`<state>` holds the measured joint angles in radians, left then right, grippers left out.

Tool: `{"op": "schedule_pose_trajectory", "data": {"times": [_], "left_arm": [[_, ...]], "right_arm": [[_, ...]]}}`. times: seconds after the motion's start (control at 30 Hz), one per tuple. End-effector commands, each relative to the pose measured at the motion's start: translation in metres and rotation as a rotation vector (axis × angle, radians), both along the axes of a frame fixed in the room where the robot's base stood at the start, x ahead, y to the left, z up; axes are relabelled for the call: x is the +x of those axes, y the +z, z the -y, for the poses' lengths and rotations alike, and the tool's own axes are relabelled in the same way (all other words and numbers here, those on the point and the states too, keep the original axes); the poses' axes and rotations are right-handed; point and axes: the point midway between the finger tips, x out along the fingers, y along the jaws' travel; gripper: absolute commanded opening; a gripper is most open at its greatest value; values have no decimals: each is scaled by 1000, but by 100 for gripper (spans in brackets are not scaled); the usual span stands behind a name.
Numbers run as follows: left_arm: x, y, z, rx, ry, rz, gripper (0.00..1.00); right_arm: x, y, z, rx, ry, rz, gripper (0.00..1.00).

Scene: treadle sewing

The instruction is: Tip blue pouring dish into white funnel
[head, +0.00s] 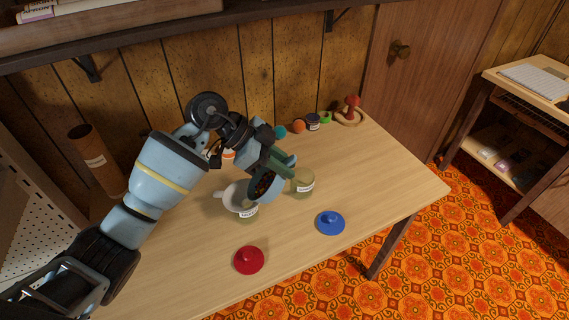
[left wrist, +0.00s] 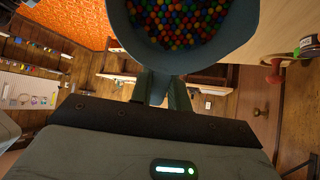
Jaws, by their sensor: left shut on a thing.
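My left gripper (head: 281,165) is shut on the blue pouring dish (head: 256,195) and holds it above the table. The dish also shows in the left wrist view (left wrist: 198,65), with many small multicoloured beads (left wrist: 178,18) inside. In the head view the dish looks tilted, and its beads show at its opening. The white funnel (head: 232,197) stands on the table just left of the dish, with a label low on its front. The dish overlaps the funnel's right side in the picture; I cannot tell whether they touch. My right gripper is not in view.
A yellowish jar (head: 304,181) stands close right of the dish. A red lid-like disc (head: 249,260) and a blue one (head: 330,222) lie towards the table's (head: 390,190) front. Several small items, among them an orange ball (head: 298,126), line the back. The table's right side is clear.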

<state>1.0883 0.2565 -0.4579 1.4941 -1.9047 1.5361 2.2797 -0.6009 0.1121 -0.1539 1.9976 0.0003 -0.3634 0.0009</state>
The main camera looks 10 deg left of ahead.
Motion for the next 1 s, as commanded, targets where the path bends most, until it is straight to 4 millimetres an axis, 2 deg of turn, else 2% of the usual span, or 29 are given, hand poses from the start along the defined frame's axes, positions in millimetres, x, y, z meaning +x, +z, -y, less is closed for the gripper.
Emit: {"op": "schedule_pose_trajectory", "data": {"times": [0.9, 1.0], "left_arm": [[0, 5, -7, -71, -1, 6, 0], [0, 8, -9, -84, 1, 7, 0]], "right_arm": [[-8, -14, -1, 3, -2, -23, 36], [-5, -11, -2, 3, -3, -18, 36]]}}
